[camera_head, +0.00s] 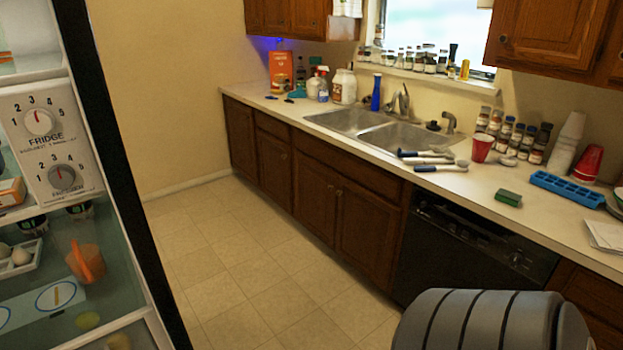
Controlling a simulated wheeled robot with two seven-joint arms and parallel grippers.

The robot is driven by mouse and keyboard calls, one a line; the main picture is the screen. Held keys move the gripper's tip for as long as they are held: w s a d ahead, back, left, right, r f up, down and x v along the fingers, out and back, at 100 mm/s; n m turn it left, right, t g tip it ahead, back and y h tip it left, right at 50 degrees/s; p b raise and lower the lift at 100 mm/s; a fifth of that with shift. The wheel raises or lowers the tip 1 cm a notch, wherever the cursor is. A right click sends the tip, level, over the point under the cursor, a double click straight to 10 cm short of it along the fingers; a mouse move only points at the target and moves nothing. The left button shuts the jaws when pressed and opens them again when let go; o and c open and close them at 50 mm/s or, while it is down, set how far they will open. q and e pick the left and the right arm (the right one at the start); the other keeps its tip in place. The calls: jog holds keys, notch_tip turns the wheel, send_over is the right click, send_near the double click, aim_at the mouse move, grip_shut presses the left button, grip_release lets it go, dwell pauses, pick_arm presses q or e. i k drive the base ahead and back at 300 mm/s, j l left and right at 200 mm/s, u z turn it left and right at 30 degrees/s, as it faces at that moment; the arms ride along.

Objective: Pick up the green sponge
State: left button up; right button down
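A small green sponge (508,198) lies flat on the light countertop (470,200), near its front edge, above the black dishwasher. It is to the left of a blue ice cube tray and stands apart from other things. A dark grey rounded part of my own body shows at the bottom right, below the counter. Neither of my grippers is in the picture.
The double sink (400,134) is further left. An open fridge (110,150) fills the left side. The floor (240,260) between is clear.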

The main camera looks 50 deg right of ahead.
aim_at(505, 197)
jog(key=z, duration=2.85)
jog(key=i+j+z, duration=0.15)
jog(key=i+z, duration=0.3)
jog(key=i, duration=0.15)
